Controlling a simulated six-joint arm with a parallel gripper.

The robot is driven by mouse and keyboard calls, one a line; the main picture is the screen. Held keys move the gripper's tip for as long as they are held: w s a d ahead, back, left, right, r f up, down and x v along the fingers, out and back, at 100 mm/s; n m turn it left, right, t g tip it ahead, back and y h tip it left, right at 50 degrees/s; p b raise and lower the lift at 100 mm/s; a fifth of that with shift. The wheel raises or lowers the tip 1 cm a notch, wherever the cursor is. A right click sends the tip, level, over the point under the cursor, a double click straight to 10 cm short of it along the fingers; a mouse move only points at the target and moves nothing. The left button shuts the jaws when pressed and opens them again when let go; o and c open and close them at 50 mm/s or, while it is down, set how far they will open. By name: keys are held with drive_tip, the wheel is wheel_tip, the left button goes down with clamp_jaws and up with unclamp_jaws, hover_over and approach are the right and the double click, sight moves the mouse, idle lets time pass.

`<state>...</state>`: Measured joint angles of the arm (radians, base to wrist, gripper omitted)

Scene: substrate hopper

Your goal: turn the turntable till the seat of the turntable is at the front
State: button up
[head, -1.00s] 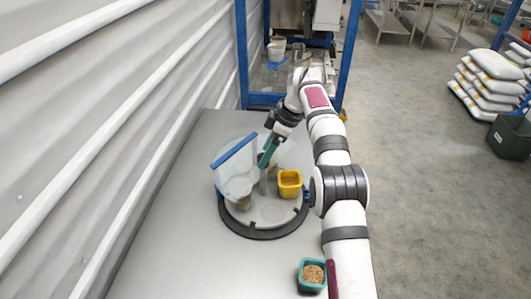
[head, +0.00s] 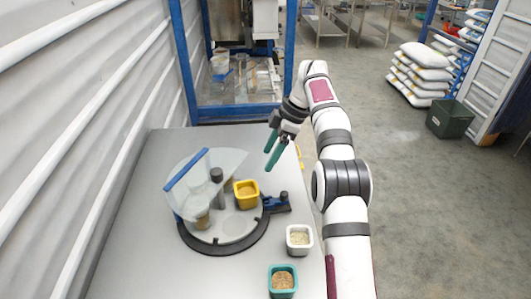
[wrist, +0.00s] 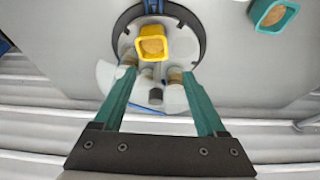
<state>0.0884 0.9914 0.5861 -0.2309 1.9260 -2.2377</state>
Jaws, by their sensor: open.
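The turntable (head: 238,228) is a pale disc inside a dark, partly open ring on the grey table. A grey post with a dark top (head: 217,177) stands near its middle, with clear panels around it, one edged in blue. A yellow pot (head: 246,194) with brown contents is on its right side, and a small jar of brown stuff (head: 202,219) is at its front left. I cannot tell which part is the seat. My gripper (head: 273,160) is open and empty, above and to the right of the disc. In the wrist view, the yellow pot (wrist: 153,44) shows beyond the open fingers (wrist: 160,82).
A blue clamp-like part (head: 278,203) sits at the ring's right. A white pot (head: 299,240) and a teal pot (head: 283,281) stand nearer, by the table's right edge. A corrugated wall is at left; a blue frame (head: 240,112) stands behind. The table's near left is clear.

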drive_tip(key=s+a+r+m+t+h, duration=0.1)
drive_tip(key=s+a+r+m+h, duration=0.1)
drive_tip(key=a+r+m, duration=0.3)
drive_tip(key=m+t+h, duration=0.2)
drive_tip(key=m+t, duration=0.1)
drive_tip(key=m, duration=0.7)
approach(216, 171)
drive_tip(key=x, duration=0.8)
drive_tip(key=shift+w+f, duration=0.15)
drive_tip(key=shift+f, duration=0.25)
clamp_jaws()
